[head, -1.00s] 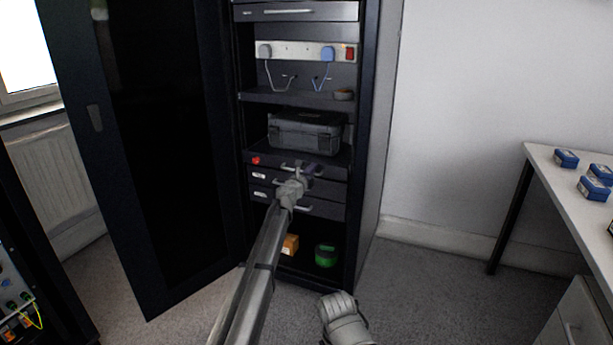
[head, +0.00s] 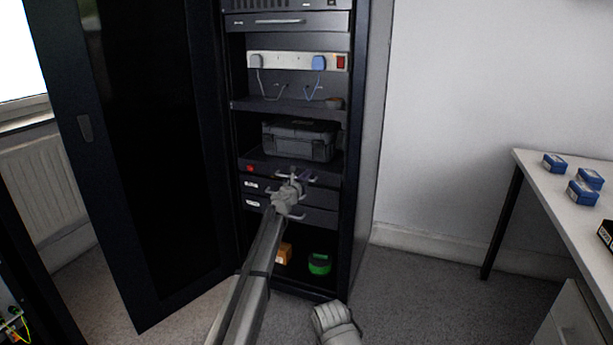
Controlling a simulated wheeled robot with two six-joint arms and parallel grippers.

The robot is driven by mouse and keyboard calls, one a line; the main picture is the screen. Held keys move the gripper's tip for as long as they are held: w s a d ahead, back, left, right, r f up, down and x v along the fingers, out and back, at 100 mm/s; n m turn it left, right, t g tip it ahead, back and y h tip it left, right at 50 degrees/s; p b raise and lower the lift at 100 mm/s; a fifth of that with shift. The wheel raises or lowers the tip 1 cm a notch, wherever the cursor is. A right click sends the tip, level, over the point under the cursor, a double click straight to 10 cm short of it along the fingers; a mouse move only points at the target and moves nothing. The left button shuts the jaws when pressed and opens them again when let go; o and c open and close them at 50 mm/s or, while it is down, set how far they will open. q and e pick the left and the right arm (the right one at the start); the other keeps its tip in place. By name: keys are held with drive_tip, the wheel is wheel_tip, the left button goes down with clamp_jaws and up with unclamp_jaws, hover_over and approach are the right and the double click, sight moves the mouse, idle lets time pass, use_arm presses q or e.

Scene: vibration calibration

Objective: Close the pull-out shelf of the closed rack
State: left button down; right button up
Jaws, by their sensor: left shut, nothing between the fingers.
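The rack (head: 358,150) stands in the middle with its dark door (head: 150,170) swung open to the left. Its pull-out shelf (head: 262,166) is a dark tray at mid-height, with a red spot at the left of its front and a handle. A grey case (head: 300,142) rests on it. My left gripper (head: 292,184) is shut and empty at the shelf's front, near the handle. It hides part of the front, and I cannot tell whether it touches. How far the shelf sticks out is hard to judge.
Drawers with handles (head: 318,216) lie below the shelf. A power strip (head: 290,62) is above, and a green round item (head: 319,263) and an orange box (head: 285,253) are at the rack's bottom. A table (head: 560,185) with blue boxes (head: 583,192) stands right. Floor between is clear.

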use_arm(q)
drive_tip(key=v, duration=1.4)
drive_tip(key=s+d+f+m+g, duration=0.1)
drive_tip(key=s+f+m+g, duration=0.25)
drive_tip(key=s+m, duration=0.4)
drive_tip(key=s+d+f+m+g+h, duration=0.1)
drive_tip(key=s+f+m+g, duration=0.2)
drive_tip(key=s+f+m, duration=0.4)
drive_tip(key=s+d+f+m+g, duration=0.1)
drive_tip(key=s+f+m+g, duration=0.2)
drive_tip(key=s+m, duration=0.4)
drive_tip(key=s+a+f+m+g+y, duration=0.4)
drive_tip(key=s+a, duration=0.3)
drive_tip(key=s, duration=0.5)
drive_tip(key=s+a+f+m+g+y, duration=0.35)
drive_tip(key=s+a+m, duration=0.3)
drive_tip(key=s, duration=0.55)
drive_tip(key=s+d+r+m+y+p, duration=0.1)
drive_tip(key=s+d+m, duration=0.15)
drive_tip(key=d, duration=0.35)
drive_tip(key=s+d+r+m+p, duration=0.1)
drive_tip(key=s+d+m+p, duration=0.15)
drive_tip(key=d, duration=0.35)
wheel_tip(320, 180, up, 37)
drive_tip(key=n+p, duration=0.1)
drive_tip(key=p, duration=3.5)
drive_tip(key=shift+a+r, duration=0.15)
drive_tip(key=shift+a, duration=0.05)
drive_tip(key=c, duration=1.5)
unclamp_jaws()
